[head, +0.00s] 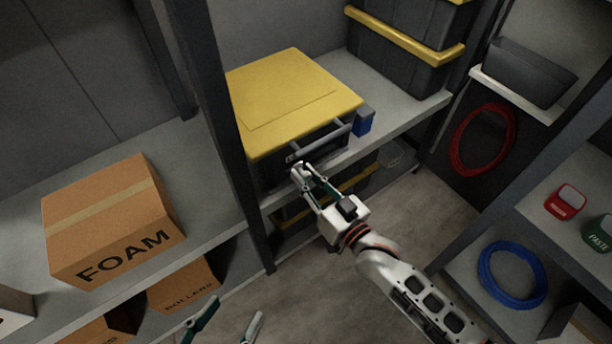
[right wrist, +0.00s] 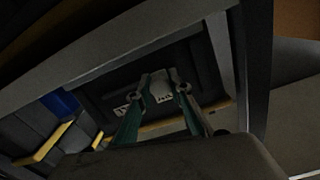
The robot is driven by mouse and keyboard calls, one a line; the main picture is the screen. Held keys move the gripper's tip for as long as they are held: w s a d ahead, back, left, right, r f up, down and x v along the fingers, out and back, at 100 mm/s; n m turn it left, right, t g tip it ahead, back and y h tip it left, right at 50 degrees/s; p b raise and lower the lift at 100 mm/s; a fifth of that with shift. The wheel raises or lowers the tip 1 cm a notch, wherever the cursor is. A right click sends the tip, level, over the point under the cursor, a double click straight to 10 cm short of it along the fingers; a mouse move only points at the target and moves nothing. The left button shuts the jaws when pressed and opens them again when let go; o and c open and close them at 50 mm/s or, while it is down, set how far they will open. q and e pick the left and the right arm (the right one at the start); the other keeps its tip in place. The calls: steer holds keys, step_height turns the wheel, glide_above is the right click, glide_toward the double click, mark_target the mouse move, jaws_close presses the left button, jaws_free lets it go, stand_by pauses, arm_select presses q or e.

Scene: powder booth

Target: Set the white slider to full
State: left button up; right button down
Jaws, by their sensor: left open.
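A dark unit with a yellow lid (head: 290,98) sits on the middle shelf, with a grey bar handle along its front. The white slider (right wrist: 162,80) is on its dark front face, above small white labels, in the right wrist view. My right gripper (head: 303,170) is at this front face, below the left end of the handle. Its fingertips (right wrist: 164,88) stand one on each side of the slider and appear closed on it. In the head view the fingers mostly hide the slider. My left gripper (head: 227,322) is open and empty, low at the bottom edge.
A blue box (head: 364,122) stands beside the unit's right end. A shelf post (head: 222,130) rises close on the left. A FOAM carton (head: 112,222) is on the left shelf. Blue cable (head: 512,274) lies on the right rack. Floor between the shelves is clear.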

glide_toward(325, 148)
steer(key=x, duration=0.5)
steer(key=shift+s+a, duration=0.2)
steer(key=shift+a, duration=0.25)
steer(key=shift+w+d, duration=0.3)
steer(key=shift+d, duration=0.1)
steer(key=c, duration=1.8)
jaws_free()
steer(key=v, duration=1.2)
steer(key=shift+r, duration=0.1)
